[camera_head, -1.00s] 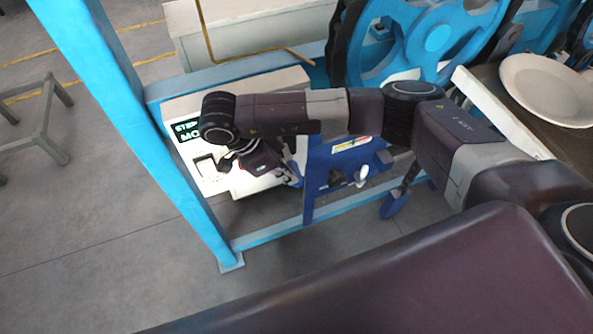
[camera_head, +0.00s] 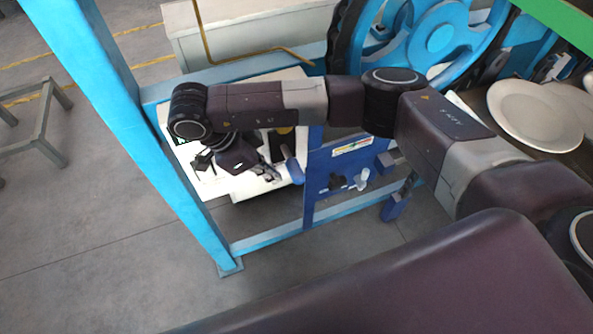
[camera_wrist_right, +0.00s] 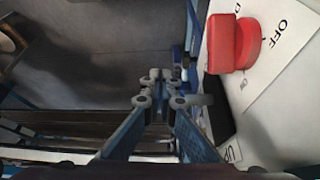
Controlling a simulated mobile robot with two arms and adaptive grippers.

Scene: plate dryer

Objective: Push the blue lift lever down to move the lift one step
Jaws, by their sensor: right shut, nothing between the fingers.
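My right gripper (camera_head: 268,170) reaches down in front of the white control panel (camera_head: 250,190) in the head view. Its fingers are shut and empty, and they also show in the right wrist view (camera_wrist_right: 158,85). A blue handle (camera_head: 292,166), seemingly the lift lever, stands just right of the fingertips. In the wrist view, a grey rod (camera_wrist_right: 200,100) reaches from a black slot (camera_wrist_right: 217,108) toward the fingers. I cannot tell whether they touch. A partly hidden UP label (camera_wrist_right: 233,153) lies below the slot. My left gripper is out of view.
A red knob (camera_wrist_right: 233,43) with an OFF label sits above the slot. A blue post (camera_head: 140,130) stands left of the panel. A dark blue panel (camera_head: 340,160) with small knobs stands right. White plates (camera_head: 535,115) lie at the far right.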

